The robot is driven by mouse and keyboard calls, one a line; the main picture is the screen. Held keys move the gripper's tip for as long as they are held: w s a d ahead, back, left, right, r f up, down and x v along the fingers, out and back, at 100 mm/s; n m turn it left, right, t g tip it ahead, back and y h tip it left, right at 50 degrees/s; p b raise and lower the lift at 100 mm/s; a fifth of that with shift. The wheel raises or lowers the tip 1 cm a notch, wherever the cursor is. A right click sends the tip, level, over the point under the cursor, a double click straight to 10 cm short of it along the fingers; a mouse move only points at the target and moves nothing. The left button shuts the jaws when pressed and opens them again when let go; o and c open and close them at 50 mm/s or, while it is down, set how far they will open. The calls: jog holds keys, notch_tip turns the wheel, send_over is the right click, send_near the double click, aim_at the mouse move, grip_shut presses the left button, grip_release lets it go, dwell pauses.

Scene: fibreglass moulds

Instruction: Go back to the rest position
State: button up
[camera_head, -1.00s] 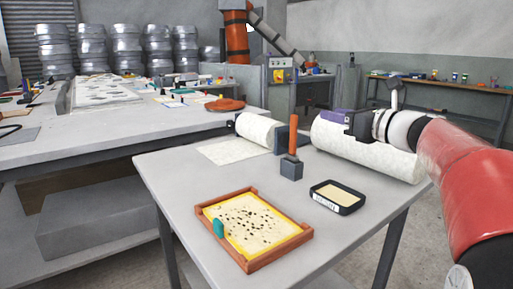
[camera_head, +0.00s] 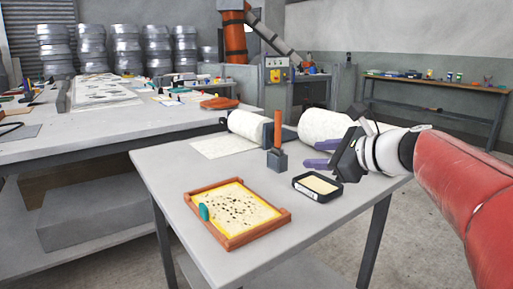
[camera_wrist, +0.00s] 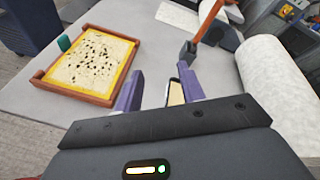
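My gripper (camera_head: 322,155) is at the right side of the small table, above its top and near the white roll. Its two purple fingers are spread apart with nothing between them; they also show in the wrist view (camera_wrist: 160,92). Beyond the fingers lies a black tray (camera_head: 318,187) with a pale fill, partly hidden by a finger in the wrist view (camera_wrist: 176,93).
On the small table (camera_head: 165,158) lie a wooden frame (camera_head: 236,240) with a speckled yellow panel and a teal piece, an orange-handled tool in a dark block (camera_head: 277,160), and white rolls (camera_head: 325,126). A large bench (camera_head: 60,135) stands behind left.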

jog(key=s+a+f+n+g+h, duration=0.2)
jog(key=s+f+n+g+h, duration=0.3)
jog(key=s+f+n, duration=1.15)
jog(key=s+d+f+n+h+b, duration=0.3)
jog(key=s+f, duration=0.5)
jog(key=f, duration=0.3)
jog(key=n+h+b, duration=0.1)
jog(key=n+b, duration=0.1)
jog(key=b, duration=0.1)
jog(key=shift+s+d+f, duration=0.2)
jog(key=shift+s+d, duration=0.15)
jog(key=shift+n, duration=0.25)
